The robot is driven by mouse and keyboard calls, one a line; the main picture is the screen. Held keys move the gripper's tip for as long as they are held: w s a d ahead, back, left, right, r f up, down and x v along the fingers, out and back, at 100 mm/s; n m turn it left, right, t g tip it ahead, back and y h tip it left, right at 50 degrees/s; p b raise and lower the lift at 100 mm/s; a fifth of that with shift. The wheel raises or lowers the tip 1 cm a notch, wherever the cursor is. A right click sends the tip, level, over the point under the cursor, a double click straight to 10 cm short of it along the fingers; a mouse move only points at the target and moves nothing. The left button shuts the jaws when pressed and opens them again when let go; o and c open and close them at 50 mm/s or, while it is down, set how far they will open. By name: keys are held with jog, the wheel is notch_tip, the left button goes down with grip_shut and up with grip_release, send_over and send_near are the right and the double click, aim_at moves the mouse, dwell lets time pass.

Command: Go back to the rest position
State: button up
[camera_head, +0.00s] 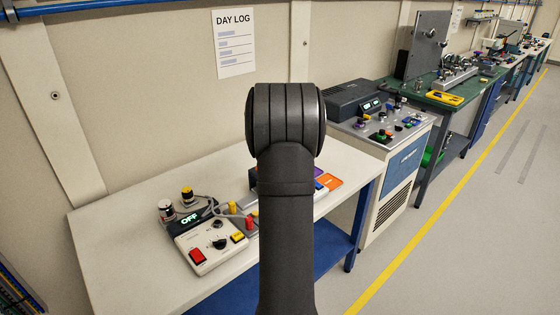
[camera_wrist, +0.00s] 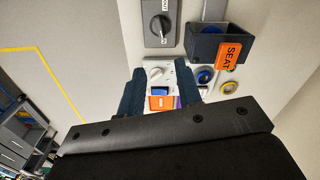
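My gripper (camera_wrist: 160,82) shows in the wrist view with its two dark blue fingers spread apart. It is open, and nothing appears to be held between them. Through the gap I see a light panel with a knob (camera_wrist: 155,71), a blue block (camera_wrist: 160,91) and an orange piece (camera_wrist: 160,103), which seem to lie beyond the fingertips. In the head view my own arm stands upright in the middle and hides the gripper.
The white table (camera_head: 120,222) carries a control box (camera_head: 210,246) reading OFF. A bench with a dark instrument (camera_head: 356,97) stands to its right. In the wrist view are a dark bin labelled SEAT (camera_wrist: 205,45) and a grey rotary switch (camera_wrist: 160,24). The floor (camera_head: 450,250) is clear.

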jog(key=shift+f, duration=0.15)
notch_tip(320, 180, down, 17)
jog(key=shift+f, duration=0.1)
dwell(0.4)
jog(key=shift+f, duration=0.2)
jog(key=shift+r+n, duration=0.2)
jog(key=shift+n, duration=0.7)
jog(key=n, duration=0.8)
jog(key=shift+n, duration=0.4)
dwell(1.1)
dwell(0.5)
